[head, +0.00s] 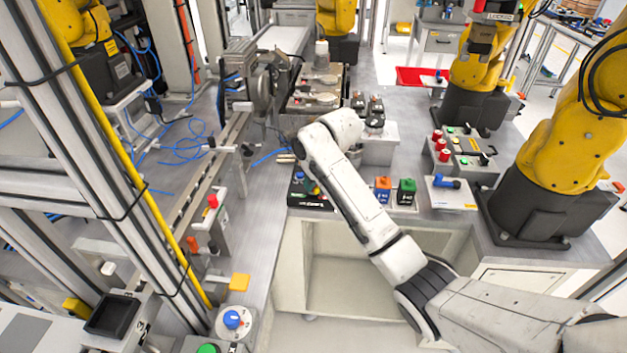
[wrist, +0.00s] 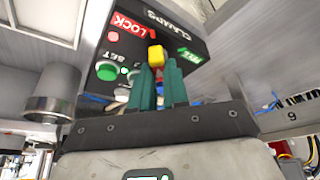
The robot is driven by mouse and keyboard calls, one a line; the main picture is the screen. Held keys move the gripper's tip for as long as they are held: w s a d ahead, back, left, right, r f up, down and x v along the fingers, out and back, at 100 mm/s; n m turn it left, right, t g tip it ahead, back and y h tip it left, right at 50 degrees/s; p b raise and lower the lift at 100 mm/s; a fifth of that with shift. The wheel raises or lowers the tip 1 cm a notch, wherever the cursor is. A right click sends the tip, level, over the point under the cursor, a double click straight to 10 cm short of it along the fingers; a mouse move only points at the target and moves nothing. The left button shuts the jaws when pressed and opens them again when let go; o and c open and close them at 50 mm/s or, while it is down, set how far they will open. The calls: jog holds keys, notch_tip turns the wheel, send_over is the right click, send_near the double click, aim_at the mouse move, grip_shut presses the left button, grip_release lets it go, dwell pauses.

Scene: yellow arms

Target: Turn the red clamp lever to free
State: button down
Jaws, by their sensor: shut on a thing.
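The black clamp box (wrist: 160,30) carries a red LOCK label (wrist: 128,24) and a green FREE label (wrist: 196,53). In the head view the black box (head: 310,201) sits on the bench below my arm's end, and the lever is too small to make out there.
On the box, a green button (wrist: 106,70) and white buttons lie left of my fingers. A grey metal cup-like part (wrist: 52,92) stands farther left. Orange (head: 382,190) and green (head: 406,192) blocks stand right of the box.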

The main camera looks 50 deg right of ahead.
jog(key=shift+r+m+p, duration=0.1)
jog(key=shift+m+p, duration=0.2)
jog(key=shift+p, duration=0.05)
jog(key=shift+a+r+m+h+p, duration=0.15)
jog(key=shift+m+h+p, duration=0.25)
jog(key=shift+m+p, duration=0.5)
jog(key=shift+w+m+h+p, duration=0.1)
jog(key=shift+m+h+p, duration=0.2)
jog(key=shift+m+p, duration=0.5)
jog(key=m+g+p, duration=0.1)
jog(key=m, duration=0.1)
jog(key=shift+m+h, duration=0.4)
jog(key=m, duration=0.1)
jog(key=m+g+h, duration=0.1)
jog(key=m, duration=0.1)
jog(key=shift+w+f+m, duration=0.1)
jog(key=shift+f+m, duration=0.1)
jog(key=shift+m, duration=0.1)
jog(key=m+g, duration=0.1)
jog(key=m, duration=0.2)
jog(key=shift+f+m+h+b, duration=0.1)
jog(key=shift+m+h+b, duration=0.2)
jog(key=shift+m+g+b, duration=0.9)
jog(key=shift+m+b, duration=0.05)
jog(key=shift+m, duration=0.95)
jog(key=c, duration=1.1)
grip_release()
